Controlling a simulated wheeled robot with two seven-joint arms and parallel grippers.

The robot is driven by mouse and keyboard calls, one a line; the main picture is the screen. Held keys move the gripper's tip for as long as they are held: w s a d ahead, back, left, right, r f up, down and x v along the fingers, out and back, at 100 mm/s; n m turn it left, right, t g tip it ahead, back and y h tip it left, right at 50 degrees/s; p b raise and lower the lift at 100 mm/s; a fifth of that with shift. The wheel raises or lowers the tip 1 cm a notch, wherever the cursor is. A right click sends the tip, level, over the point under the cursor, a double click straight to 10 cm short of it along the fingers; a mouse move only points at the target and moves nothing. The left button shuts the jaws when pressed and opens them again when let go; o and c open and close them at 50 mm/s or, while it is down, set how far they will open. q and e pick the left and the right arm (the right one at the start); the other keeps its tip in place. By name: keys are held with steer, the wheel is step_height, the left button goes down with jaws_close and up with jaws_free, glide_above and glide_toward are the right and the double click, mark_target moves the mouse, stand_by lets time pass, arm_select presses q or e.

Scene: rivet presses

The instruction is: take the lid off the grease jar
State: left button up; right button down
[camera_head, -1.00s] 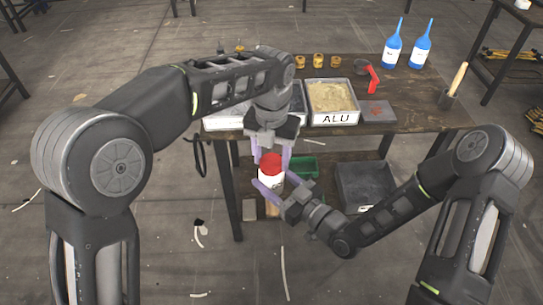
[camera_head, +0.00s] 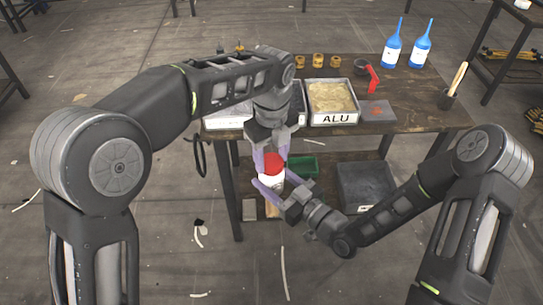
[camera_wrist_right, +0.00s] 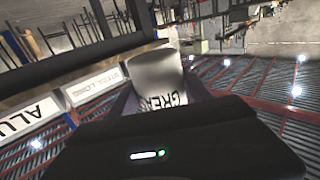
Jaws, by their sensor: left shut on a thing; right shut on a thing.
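The grease jar (camera_head: 268,180) is white with a red lid (camera_head: 272,163) at its top, in front of the table. My left gripper (camera_head: 270,160) points down from above and is shut on the lid, a finger on either side of it. My right gripper (camera_head: 272,186) comes from the lower right and is shut on the white body of the jar. I see no clear gap between lid and jar. In the right wrist view the pale jar (camera_wrist_right: 160,75) shows part of its GREASE lettering; I cannot make out the lid there.
Behind the grippers stands a wooden table (camera_head: 425,115). Below are a green bin (camera_head: 303,166) and a dark bin (camera_head: 366,186).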

arm_select(q)
steer(key=n, duration=2.3)
steer(key=shift+r+n, duration=0.1)
steer(key=shift+n, duration=0.2)
steer(key=n, duration=1.5)
steer(key=shift+n, duration=0.4)
steer(key=n, duration=0.3)
steer(key=shift+n, duration=0.4)
